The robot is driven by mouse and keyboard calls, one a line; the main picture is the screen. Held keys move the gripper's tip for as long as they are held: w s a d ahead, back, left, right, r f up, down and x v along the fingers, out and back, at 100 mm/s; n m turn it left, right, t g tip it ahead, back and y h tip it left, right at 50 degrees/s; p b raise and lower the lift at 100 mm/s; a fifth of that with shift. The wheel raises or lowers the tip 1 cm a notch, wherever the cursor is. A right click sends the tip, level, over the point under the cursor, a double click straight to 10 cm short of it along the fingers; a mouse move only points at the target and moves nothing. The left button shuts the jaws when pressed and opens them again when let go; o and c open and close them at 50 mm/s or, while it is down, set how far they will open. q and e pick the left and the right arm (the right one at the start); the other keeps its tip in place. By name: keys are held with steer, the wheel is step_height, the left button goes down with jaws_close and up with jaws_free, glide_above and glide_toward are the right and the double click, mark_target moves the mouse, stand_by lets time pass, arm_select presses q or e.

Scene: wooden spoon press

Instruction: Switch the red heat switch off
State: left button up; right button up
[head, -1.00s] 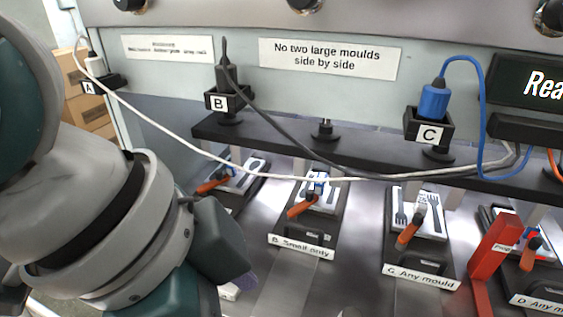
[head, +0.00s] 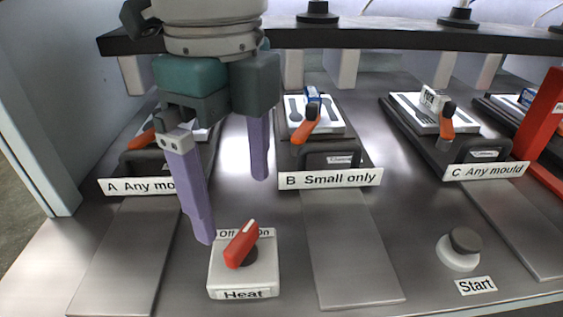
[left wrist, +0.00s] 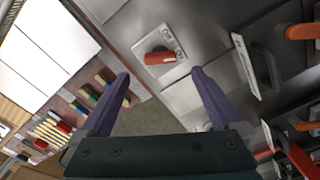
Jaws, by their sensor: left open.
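The red heat switch knob (head: 240,246) sits on a white box (head: 243,283) labelled Heat at the front of the metal bench. Its white-marked tip leans up and right, toward the "On" label; "Off" is on the left. The knob also shows in the left wrist view (left wrist: 160,57), just beyond the fingertips. My left gripper (head: 232,209) is open and empty, its two purple fingers pointing down. It is above and behind the switch, with one finger near the box's left rear corner. Contact cannot be made out. My right gripper is not in view.
Press stations A (head: 138,186), B (head: 331,179) and C (head: 485,171) stand behind, with orange-handled levers. A dark Start button (head: 465,241) is at the right front. A red upright bar (head: 541,125) stands at far right. Flat metal plates (head: 355,255) lie in front of the stations.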

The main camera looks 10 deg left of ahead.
mark_target(241, 237)
arm_select(q)
step_height(241, 237, down, 7)
steer(key=shift+f+b, duration=0.2)
steer(key=shift+b, duration=0.3)
steer(key=shift+r, duration=0.1)
steer(key=c, duration=1.4)
